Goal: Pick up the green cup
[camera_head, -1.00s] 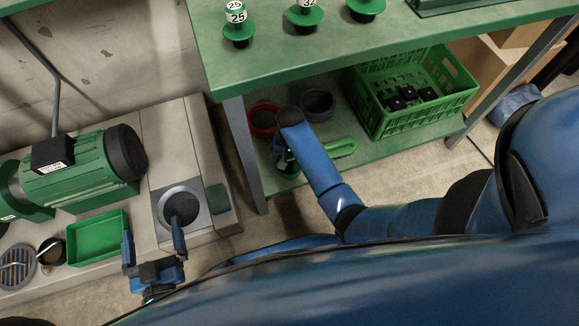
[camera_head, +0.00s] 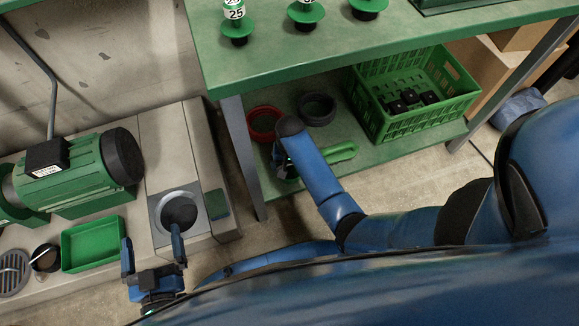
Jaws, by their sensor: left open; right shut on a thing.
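My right gripper (camera_head: 284,163) is at the front left of the lower shelf, partly hidden by my own blue forearm. It is shut on a small green thing, apparently the green cup (camera_head: 291,175), of which only a little shows beside the fingers. I cannot tell whether it is clear of the shelf. My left gripper (camera_head: 152,255) is open and empty, fingers apart, in front of the grey block with the round hole.
Close to my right gripper on the lower shelf (camera_head: 375,155) are a red ring-shaped cup (camera_head: 265,121), a dark grey cup (camera_head: 317,108), a long green piece (camera_head: 338,153) and a green crate (camera_head: 415,105). A green tray (camera_head: 93,244) and a motor (camera_head: 75,180) stand left.

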